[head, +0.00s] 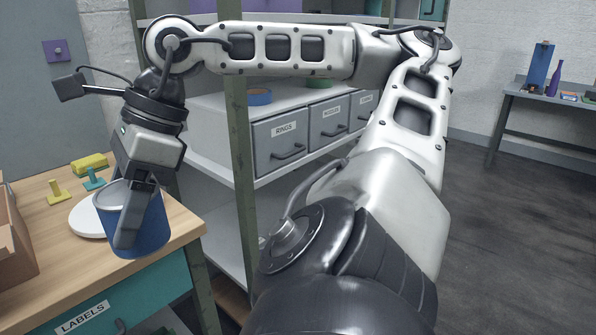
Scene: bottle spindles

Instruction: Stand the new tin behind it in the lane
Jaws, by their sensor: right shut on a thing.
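A blue tin (152,228) with a grey rim shows at the left of the head view, above the right part of the wooden workbench. My right gripper (129,228) reaches down from above and is shut on the tin; one finger lies against its near outer side. I cannot tell whether the tin's base touches the bench. A brown wooden structure (14,243) with raised walls is cut off at the left edge; I cannot tell if it is the lane. No second tin shows. My left gripper is not in view.
A white disc (84,219) lies on the bench (45,285) left of the tin, partly hidden by it. Yellow (58,191) and teal (94,180) pegs and a yellow block (89,162) stand behind. A shelf post (240,160) rises right of the bench.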

